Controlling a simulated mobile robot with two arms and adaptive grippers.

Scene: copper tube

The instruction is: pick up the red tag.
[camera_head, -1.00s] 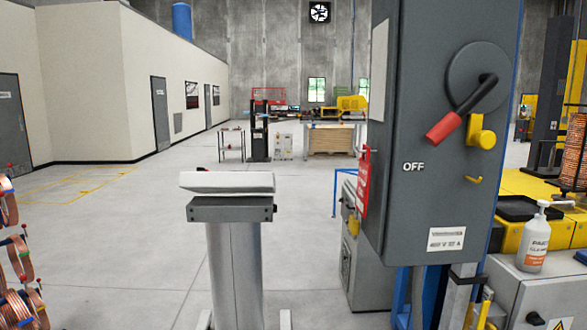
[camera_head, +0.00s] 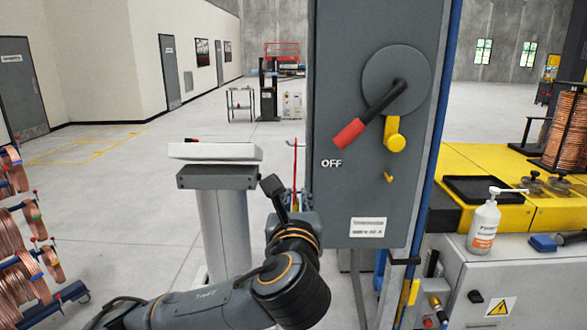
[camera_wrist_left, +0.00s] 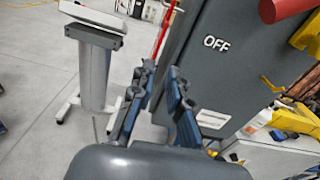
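The red tag (camera_head: 295,165) hangs at the left side of the grey switch box (camera_head: 350,200) and shows only as a thin red strip, nearly edge-on. A narrow red strip at the box's side also shows in the left wrist view (camera_wrist_left: 163,34), likely the tag. My left gripper (camera_head: 274,187) is just left of and below the tag in the head view. In the left wrist view its two fingers (camera_wrist_left: 160,72) are apart with nothing between them. Contact with the tag is not visible. My right gripper is in neither view.
The box carries a red-ended lever (camera_head: 360,125) marked OFF and a yellow hook (camera_head: 389,177). A pedestal with a white top (camera_head: 215,151) stands left of my gripper. Copper coils (camera_head: 30,250) are at far left.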

